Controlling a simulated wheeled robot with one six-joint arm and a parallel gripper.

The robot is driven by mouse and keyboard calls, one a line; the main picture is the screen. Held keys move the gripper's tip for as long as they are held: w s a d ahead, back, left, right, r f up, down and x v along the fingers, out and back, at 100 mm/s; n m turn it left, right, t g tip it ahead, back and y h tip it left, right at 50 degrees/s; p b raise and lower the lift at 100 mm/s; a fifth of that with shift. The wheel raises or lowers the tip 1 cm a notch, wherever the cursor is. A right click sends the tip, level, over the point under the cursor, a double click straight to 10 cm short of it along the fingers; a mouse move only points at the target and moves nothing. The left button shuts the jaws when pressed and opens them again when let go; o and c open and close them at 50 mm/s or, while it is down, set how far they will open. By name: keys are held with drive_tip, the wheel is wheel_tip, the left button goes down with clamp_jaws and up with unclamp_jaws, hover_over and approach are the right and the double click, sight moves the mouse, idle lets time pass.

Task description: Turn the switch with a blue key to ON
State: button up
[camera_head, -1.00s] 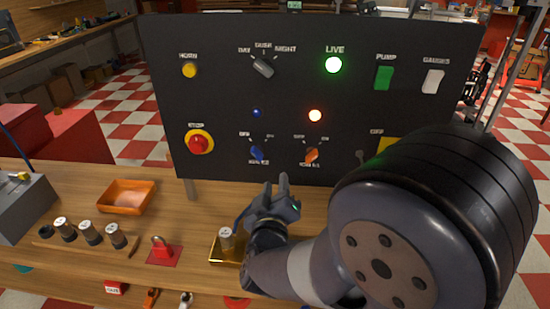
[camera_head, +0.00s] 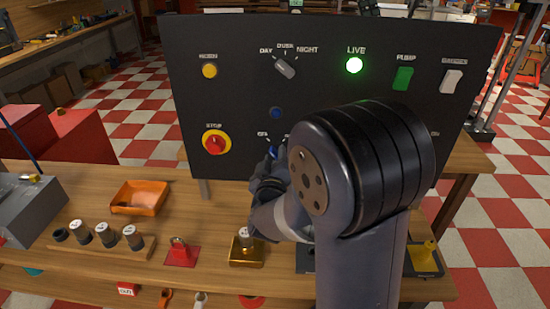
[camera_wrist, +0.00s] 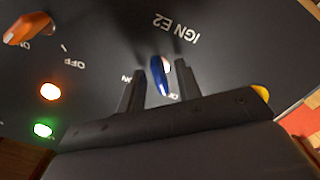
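The blue key (camera_wrist: 160,78) sits on the dark panel (camera_head: 235,70), above the label IGN E2, which is upside down in the wrist view. Its lower end in that view points close to the partly hidden OFF label. The ON label is to its left. My gripper (camera_wrist: 162,72) has one finger on each side of the key, with narrow gaps showing, so it looks open around it. In the head view the blue key (camera_head: 272,152) shows only in part behind my gripper (camera_head: 275,163) and wrist.
An orange switch (camera_wrist: 28,28) is beside the blue one, with a lit orange lamp (camera_wrist: 50,91) near it. A red stop button (camera_head: 215,143) on yellow is to the left. The wooden bench (camera_head: 100,262) below holds an orange tray (camera_head: 140,197) and a red padlock (camera_head: 180,250).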

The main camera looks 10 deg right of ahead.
drive_tip(key=shift+c, duration=0.4)
clamp_jaws()
drive_tip(key=shift+f+m+b, duration=0.1)
drive_tip(key=shift+m+b, duration=0.2)
drive_tip(key=shift+b, duration=0.1)
drive_tip(key=m+b, duration=0.2)
drive_tip(key=b, duration=0.1)
drive_tip(key=shift+f+m, duration=0.15)
drive_tip(key=shift+m, duration=0.15)
drive_tip(key=m+b, duration=0.3)
drive_tip(key=shift+m, duration=0.3)
drive_tip(key=m+b, duration=0.3)
drive_tip(key=m, duration=0.1)
drive_tip(key=shift+m, duration=0.3)
drive_tip(key=shift+a+m+b, duration=0.1)
drive_tip(key=shift+m+b, duration=1.45)
drive_tip(key=shift+m, duration=0.65)
drive_tip(key=shift+r, duration=0.2)
